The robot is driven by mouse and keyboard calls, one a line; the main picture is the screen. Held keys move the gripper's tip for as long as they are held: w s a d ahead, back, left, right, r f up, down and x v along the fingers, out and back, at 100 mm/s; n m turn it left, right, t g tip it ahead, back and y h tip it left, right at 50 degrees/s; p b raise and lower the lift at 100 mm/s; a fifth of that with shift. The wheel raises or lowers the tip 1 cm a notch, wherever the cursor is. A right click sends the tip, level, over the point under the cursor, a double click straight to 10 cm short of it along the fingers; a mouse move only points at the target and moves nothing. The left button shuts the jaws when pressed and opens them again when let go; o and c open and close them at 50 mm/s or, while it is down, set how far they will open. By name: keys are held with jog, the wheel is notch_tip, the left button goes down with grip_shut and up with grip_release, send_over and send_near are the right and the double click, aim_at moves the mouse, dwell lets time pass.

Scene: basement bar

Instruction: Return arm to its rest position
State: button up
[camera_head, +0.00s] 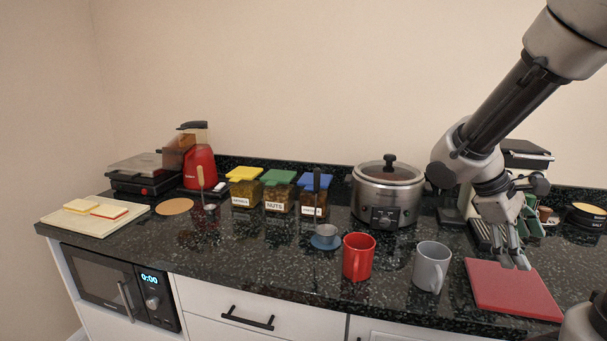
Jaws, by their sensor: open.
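My gripper (514,262) hangs at the end of my arm at the right of the view, fingers pointing down. It is open, with nothing seen between its fingers. The fingertips are over the back part of a red board (513,291); I cannot tell whether they touch it. The arm comes down from the top right corner, bent at the elbow. A grey mug (429,268) stands to the left of the gripper, apart from it. A red mug (357,259) stands further left.
A slow cooker (386,196) stands behind the mugs. Several lidded jars, including a nuts jar (278,193), and a red blender (200,165) line the back. A cutting board (92,217) lies far left. The dark counter (262,250) is clear at front centre.

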jog(key=s+a+r+m+t+y, duration=0.6)
jog(key=s+a+r+m, duration=0.1)
jog(key=s, duration=0.1)
jog(key=shift+r+y, duration=0.3)
jog(key=shift+r, duration=0.1)
dwell(0.5)
